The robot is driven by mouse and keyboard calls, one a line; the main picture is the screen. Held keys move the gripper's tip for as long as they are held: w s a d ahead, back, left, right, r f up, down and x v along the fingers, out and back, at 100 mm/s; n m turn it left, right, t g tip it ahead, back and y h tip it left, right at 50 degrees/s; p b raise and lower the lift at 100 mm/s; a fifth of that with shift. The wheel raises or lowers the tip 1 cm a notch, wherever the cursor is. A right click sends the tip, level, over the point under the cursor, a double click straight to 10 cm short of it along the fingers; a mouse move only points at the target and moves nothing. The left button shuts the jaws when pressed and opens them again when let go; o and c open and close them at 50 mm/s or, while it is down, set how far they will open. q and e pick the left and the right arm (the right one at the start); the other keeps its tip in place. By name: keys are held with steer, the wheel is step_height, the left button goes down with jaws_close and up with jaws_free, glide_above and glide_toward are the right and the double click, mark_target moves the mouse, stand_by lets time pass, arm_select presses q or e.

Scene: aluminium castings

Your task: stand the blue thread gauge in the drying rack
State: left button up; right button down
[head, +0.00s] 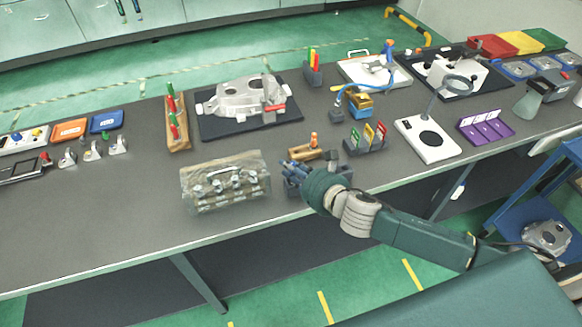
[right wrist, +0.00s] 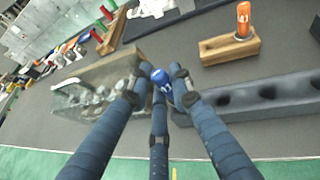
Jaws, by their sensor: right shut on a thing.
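My right gripper (head: 295,178) is over the front part of the bench. In the right wrist view its fingers (right wrist: 158,88) are closed around the blue thread gauge (right wrist: 161,77), whose rounded blue end with pale marking shows between the fingertips. The fingers hide the rest of it. A dark grey block with a row of hollows (right wrist: 262,96), which looks like the drying rack, lies just right of the fingers; it also shows partly behind my gripper in the head view (head: 343,171). I cannot tell whether the gauge touches it. My left gripper is out of view.
A clear box of metal parts (head: 226,184) stands close left of my right gripper. A wooden block (head: 301,154) with an upright orange gauge (head: 314,140) is just behind. A card holder (head: 366,143) stands to the right. Bare bench lies left of the box.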

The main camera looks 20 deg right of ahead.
steer(key=shift+f+b, duration=0.65)
steer(key=shift+f, duration=0.45)
steer(key=c, duration=1.5)
jaws_free()
steer(key=v, duration=1.2)
steer(key=shift+r, duration=0.15)
